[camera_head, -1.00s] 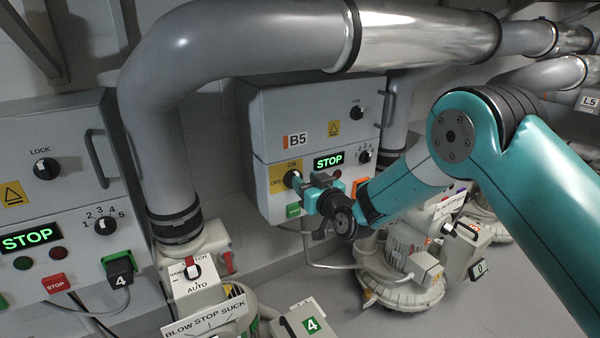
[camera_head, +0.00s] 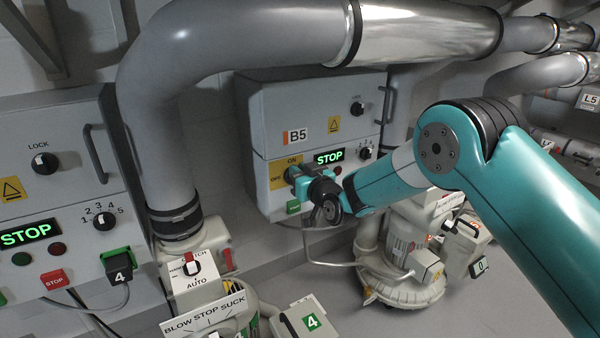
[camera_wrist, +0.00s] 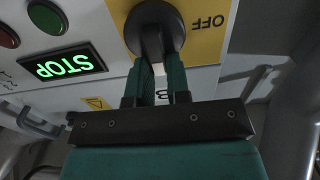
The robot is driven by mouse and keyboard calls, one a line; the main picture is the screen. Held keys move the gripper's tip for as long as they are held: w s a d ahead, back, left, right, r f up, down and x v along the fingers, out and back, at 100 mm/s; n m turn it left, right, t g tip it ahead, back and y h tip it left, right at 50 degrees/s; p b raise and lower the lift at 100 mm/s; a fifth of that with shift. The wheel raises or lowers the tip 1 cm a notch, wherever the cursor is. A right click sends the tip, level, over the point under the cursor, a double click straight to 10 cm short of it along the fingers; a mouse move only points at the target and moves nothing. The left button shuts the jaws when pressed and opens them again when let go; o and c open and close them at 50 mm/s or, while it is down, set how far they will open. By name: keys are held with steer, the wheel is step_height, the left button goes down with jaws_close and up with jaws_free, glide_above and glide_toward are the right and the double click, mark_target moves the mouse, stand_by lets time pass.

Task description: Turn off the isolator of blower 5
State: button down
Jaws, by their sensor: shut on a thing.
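The blower 5 box, marked B5 (camera_head: 262,105), is on the wall in the middle of the head view. Its isolator is a black rotary knob on a yellow ON/OFF plate (camera_head: 277,184). The black knob (camera_wrist: 154,28) shows large in the wrist view, with the OFF label (camera_wrist: 208,21) beside it, upside down. My gripper (camera_wrist: 160,68) is shut on the knob's grip bar, a green finger on each side. In the head view my gripper (camera_head: 299,177) covers most of the knob, so its angle is hard to read there. The box's display (camera_head: 329,157) reads STOP in green.
A large grey pipe (camera_head: 150,120) rises left of the box and bends over it. The blower 4 box (camera_head: 60,190) is at the left. A blower (camera_head: 400,275) stands on the floor below my arm. A LOCK knob (camera_head: 357,108) is higher on the B5 box.

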mark_target(286, 179)
steer(key=n+b, duration=0.2)
steer(key=n, duration=0.2)
steer(key=s+a+f+n+b, duration=0.1)
steer(key=n+b, duration=0.2)
steer(key=n, duration=0.2)
steer(key=f+n+b, duration=0.1)
steer(key=n+b, duration=0.1)
steer(key=n, duration=0.2)
steer(key=shift+s+a, duration=0.15)
steer(key=shift+a, duration=0.25)
steer(key=shift+s+a+f+n+b, duration=0.15)
steer(key=shift+n+b, duration=0.45)
steer(key=shift+n, duration=0.6)
steer(key=shift+w+d+f+n+b, duration=0.1)
steer(key=shift+f+n+b, duration=0.15)
steer(key=shift+n+b, duration=0.65)
steer(key=shift+n, duration=0.5)
steer(key=c, duration=1.1)
jaws_free()
steer(key=shift+s+r+p, duration=0.1)
steer(key=shift+s+p, duration=0.05)
steer(key=shift+p, duration=0.15)
